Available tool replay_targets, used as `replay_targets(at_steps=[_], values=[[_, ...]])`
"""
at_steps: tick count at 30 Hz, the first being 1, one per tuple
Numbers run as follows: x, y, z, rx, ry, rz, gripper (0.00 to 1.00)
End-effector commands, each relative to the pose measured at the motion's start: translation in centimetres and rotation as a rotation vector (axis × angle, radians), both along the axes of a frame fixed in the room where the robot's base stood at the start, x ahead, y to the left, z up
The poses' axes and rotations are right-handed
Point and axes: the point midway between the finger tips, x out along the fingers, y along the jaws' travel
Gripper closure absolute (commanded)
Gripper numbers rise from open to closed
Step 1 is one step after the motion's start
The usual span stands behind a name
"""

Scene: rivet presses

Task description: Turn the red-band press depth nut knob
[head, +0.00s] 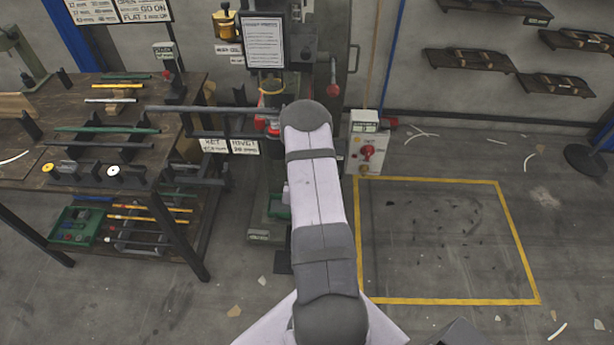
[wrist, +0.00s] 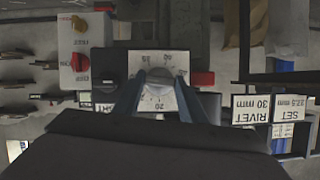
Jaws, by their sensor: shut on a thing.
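In the wrist view, which looks upside down, my gripper (wrist: 160,80) has its two fingers on either side of a round grey depth nut knob (wrist: 161,74). The fingers are closed on it. A pale dial plate (wrist: 158,101) with scale marks and numbers lies around the knob; the fingers cover part of it. A red piece (wrist: 203,78) shows beside the dial. In the head view the press (head: 270,185) stands behind my arm, with a bit of red (head: 273,129) at its middle. My arm hides the knob and gripper there.
A workbench (head: 180,100) with rods and racks is at left. The yellow-outlined floor area (head: 450,182) is open.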

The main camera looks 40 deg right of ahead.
Motion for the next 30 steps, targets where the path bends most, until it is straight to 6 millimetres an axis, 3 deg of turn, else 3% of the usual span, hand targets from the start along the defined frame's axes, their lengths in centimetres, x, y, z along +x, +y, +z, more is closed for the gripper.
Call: replay_targets(at_steps=[15,30], values=[[0.28,0.24,-0.07,-0.255,0.252,0.002,0.85],[0.26,0.22,0.02,-0.301,0.298,0.001,0.85]])
